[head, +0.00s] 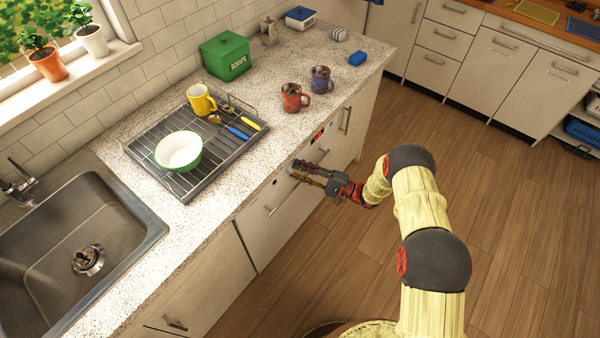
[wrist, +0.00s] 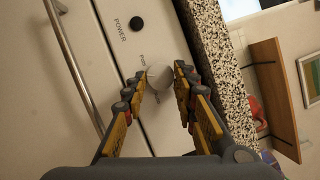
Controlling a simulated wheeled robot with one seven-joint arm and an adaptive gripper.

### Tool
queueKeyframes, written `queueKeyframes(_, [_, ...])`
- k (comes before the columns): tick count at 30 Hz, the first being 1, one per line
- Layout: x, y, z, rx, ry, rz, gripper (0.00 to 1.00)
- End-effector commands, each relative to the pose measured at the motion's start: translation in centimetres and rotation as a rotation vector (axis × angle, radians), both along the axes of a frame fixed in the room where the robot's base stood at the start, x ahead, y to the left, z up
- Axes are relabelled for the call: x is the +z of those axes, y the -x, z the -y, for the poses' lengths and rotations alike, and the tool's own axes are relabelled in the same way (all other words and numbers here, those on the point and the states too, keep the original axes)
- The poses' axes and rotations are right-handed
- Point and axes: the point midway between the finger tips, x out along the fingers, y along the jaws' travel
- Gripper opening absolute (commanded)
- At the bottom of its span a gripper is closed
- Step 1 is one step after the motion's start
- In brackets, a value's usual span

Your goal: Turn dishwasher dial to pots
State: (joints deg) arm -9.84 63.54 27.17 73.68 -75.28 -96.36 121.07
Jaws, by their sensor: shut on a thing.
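The dishwasher front (head: 268,206) is a white panel under the counter, with a bar handle that also runs along the left of the wrist view (wrist: 74,62). The dial (wrist: 159,77) is a round pale knob on the panel in the wrist view. A black power button (wrist: 136,23) labelled POWER sits above it there. My gripper (wrist: 166,82) is shut on the dial, one finger on each side. The lettering by the dial is partly hidden and too small to read. In the head view my gripper (head: 308,174) reaches the panel just below the counter edge and hides the dial.
The speckled counter edge (wrist: 224,75) runs close beside the right finger. On the counter (head: 265,118) stand a dish rack (head: 188,182), red mug (head: 293,98), blue mug (head: 321,79) and green box (head: 225,57). The wooden floor (head: 480,190) to the right is clear.

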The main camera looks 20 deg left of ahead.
Motion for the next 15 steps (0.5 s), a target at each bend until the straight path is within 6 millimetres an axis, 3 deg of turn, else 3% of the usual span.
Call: queueKeyframes(15, [-0.60, 0.27, -0.13, -0.004, -0.156, -0.383, 0.03])
